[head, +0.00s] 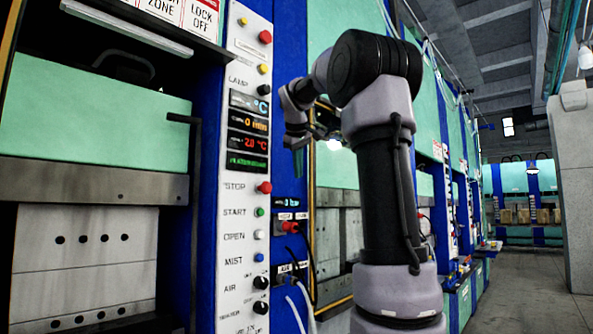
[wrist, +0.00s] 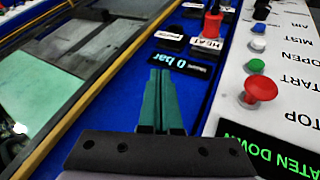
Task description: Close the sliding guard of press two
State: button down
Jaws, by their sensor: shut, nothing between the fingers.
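My gripper (wrist: 160,72) is shut and empty in the wrist view, its two teal fingers together over the blue press front. A yellow-edged frame (wrist: 90,92), apparently the sliding guard, runs to the left of the fingers in the wrist view. Its yellow upright edge (head: 312,215) also shows in the head view. The fingers appear apart from it. I cannot read a press number, and the guard's handle is not discernible.
A white control panel (head: 243,200) with a red stop button (head: 264,187) stands left of my arm; it is right of the fingers in the wrist view. Hoses (head: 297,305) hang below. The aisle (head: 530,290) at right is clear.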

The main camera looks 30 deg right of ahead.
jog(key=w+d+f, duration=0.2)
jog(key=d, duration=0.1)
jog(key=w+d+f, duration=0.2)
jog(key=w+f, duration=0.1)
jog(key=shift+d+f, duration=0.25)
jog(key=shift+d, duration=0.15)
